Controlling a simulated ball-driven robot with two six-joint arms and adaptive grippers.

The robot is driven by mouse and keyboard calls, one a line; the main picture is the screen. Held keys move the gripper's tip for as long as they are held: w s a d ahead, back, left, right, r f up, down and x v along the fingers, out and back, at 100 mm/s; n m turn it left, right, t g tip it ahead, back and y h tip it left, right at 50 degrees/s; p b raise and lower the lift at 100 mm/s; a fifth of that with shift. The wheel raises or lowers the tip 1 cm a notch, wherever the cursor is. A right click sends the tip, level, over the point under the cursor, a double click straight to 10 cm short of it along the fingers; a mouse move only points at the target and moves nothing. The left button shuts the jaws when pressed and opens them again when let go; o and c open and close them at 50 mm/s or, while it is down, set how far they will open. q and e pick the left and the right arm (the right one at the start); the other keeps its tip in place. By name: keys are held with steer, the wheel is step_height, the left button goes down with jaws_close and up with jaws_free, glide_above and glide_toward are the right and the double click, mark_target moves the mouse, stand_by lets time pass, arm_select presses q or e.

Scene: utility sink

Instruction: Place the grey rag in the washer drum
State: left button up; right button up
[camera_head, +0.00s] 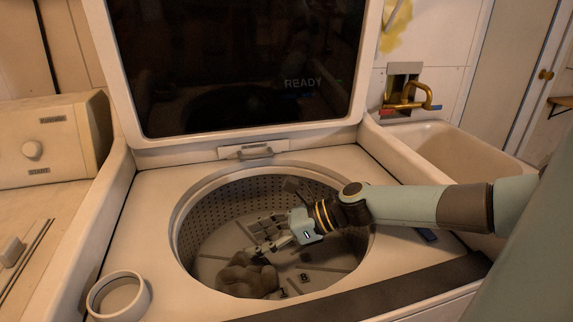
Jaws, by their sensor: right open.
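The grey rag (248,277), a crumpled brownish-grey bundle, lies at the front left of the washer drum (212,212), on the drum floor as far as I can see. The drum is round with perforated walls, and its lid (358,75) stands raised behind it. My right gripper (262,251) reaches in from the right, open, with its fingertips just above and beside the top of the rag. I cannot tell whether the fingertips touch the rag. My left gripper is not in view.
A cup-like ring (119,297) sits at the washer's front left. A control panel with a knob (33,149) is at the left. A sink basin (465,150) with a brass tap (412,96) is at the right.

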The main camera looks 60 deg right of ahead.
steer(key=p+v, duration=0.1)
steer(key=v, duration=0.7)
steer(key=shift+s+d, duration=0.15)
steer(key=shift+s, duration=0.1)
